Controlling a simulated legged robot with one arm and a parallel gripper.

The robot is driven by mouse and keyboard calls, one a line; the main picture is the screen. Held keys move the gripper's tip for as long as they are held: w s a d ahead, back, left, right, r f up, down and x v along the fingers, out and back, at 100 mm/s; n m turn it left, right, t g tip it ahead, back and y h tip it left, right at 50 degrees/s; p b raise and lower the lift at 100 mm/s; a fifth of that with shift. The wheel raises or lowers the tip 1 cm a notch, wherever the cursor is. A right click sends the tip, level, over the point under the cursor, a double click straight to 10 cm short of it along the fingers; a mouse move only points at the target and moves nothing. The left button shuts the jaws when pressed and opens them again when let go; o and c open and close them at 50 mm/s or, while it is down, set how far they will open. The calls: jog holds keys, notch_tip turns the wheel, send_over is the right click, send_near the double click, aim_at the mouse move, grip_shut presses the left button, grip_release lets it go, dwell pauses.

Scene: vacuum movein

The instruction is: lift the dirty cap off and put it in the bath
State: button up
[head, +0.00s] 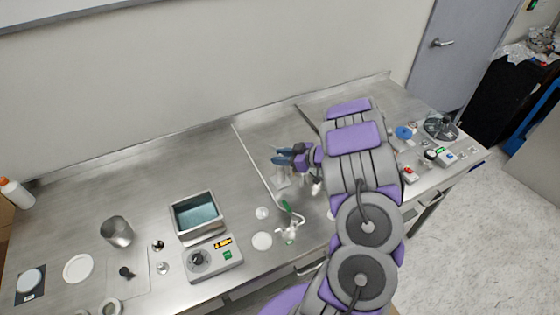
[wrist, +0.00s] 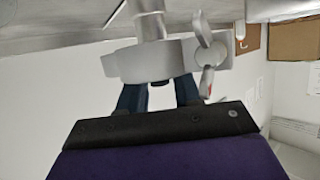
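My gripper (head: 283,157) has blue fingers and is over the middle of the bench, left of my arm. In the wrist view its two fingers (wrist: 160,94) stand apart, with a gap between them. A pale grey ring-shaped fitting (wrist: 140,64) with a wing-like lever (wrist: 207,56) lies across the fingertips and hides their ends. I cannot tell whether the fingers touch it. I cannot pick out the dirty cap with certainty. The bath (head: 181,232) is a rectangular steel tank with blue-green liquid, left of my gripper.
A control box (head: 229,262) sits in front of the bath. A metal beaker (head: 116,231) and white discs (head: 78,268) are to the left. A thin pipe with a green-handled valve (head: 287,206) stands near my gripper. Small parts crowd the right end. The back left bench is clear.

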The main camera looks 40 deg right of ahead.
jog(key=shift+w+d+f, duration=0.1)
jog(key=shift+w+f, duration=0.05)
jog(key=shift+w, duration=0.1)
jog(key=shift+a, duration=0.25)
jog(key=shift+c, duration=0.7)
grip_shut()
